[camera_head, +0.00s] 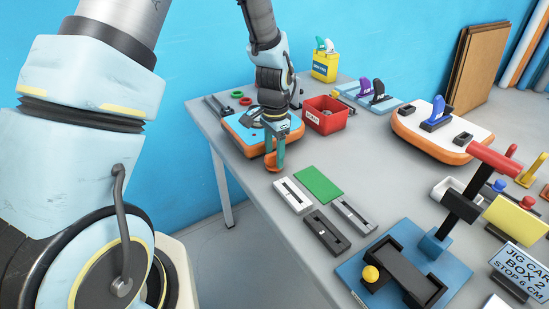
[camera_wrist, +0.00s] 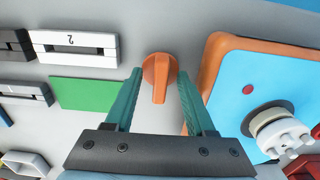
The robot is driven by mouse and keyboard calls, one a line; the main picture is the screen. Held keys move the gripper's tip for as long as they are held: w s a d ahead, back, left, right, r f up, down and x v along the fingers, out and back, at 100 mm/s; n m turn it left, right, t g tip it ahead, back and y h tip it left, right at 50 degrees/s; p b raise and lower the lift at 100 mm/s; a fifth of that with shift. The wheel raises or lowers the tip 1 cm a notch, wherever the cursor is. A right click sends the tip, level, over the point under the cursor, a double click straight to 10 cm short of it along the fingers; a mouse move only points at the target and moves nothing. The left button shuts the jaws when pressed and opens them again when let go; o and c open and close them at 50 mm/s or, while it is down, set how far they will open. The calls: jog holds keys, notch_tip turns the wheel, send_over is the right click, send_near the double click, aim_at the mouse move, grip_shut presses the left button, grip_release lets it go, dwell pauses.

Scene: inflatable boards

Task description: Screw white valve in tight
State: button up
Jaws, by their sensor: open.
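The white valve (camera_wrist: 282,133) shows in the wrist view, a lobed white piece at a grey round fitting on the blue board with an orange rim (camera_wrist: 226,65). In the head view this board (camera_head: 236,131) lies at the table's far left, and my arm partly covers it. My gripper (camera_wrist: 160,78) is open, with its teal fingers on either side of an orange round cap (camera_wrist: 158,67) with a raised bar. The cap lies on the table beside the board. In the head view my gripper (camera_head: 274,155) points down over the cap, and contact cannot be told.
A green plate (camera_head: 318,183) and slotted white (camera_head: 293,195) and dark (camera_head: 326,232) blocks lie nearby. A red bin (camera_head: 326,114) stands behind. A white board with orange rim (camera_head: 430,137) and a blue jig (camera_head: 390,285) lie right. Bare table surrounds the cap.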

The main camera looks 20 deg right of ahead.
jog(key=shift+f, duration=0.2)
grip_shut()
dwell(0.3)
